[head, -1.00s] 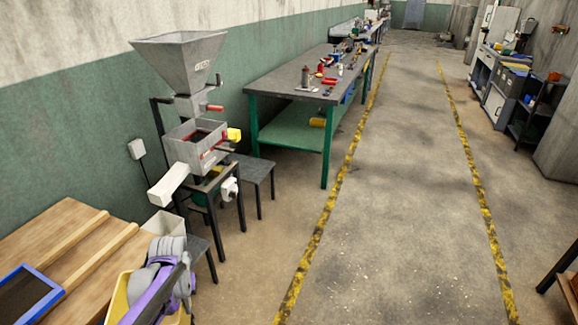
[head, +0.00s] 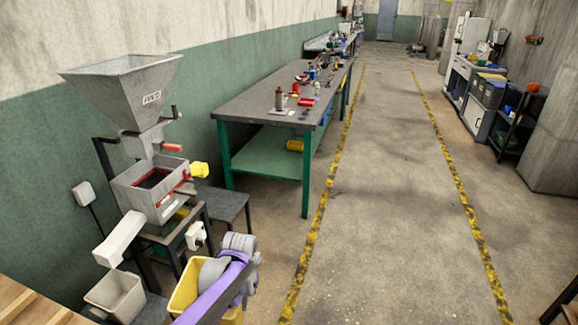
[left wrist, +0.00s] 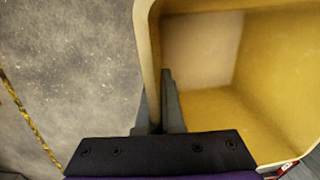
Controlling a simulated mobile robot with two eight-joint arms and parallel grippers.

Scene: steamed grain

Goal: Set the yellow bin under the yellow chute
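The yellow bin (head: 186,284) is upright and empty at the bottom of the head view, partly covered by my left arm. In the left wrist view the bin (left wrist: 205,105) fills the right side. My left gripper (left wrist: 158,95) is shut on its wall, one finger inside and one outside. In the head view the left gripper (head: 213,272) is at the bin's right side. The yellow chute (head: 199,170) sticks out of the grey mill (head: 150,185), beyond the bin, above a dark stool (head: 222,203). My right gripper is not in view.
A white chute (head: 118,240) slopes down over a pale bin (head: 116,294), left of the yellow bin. A green workbench (head: 265,165) with tools stands behind the mill. The floor (head: 375,220) on the right is clear. A wooden table (head: 25,305) is at lower left.

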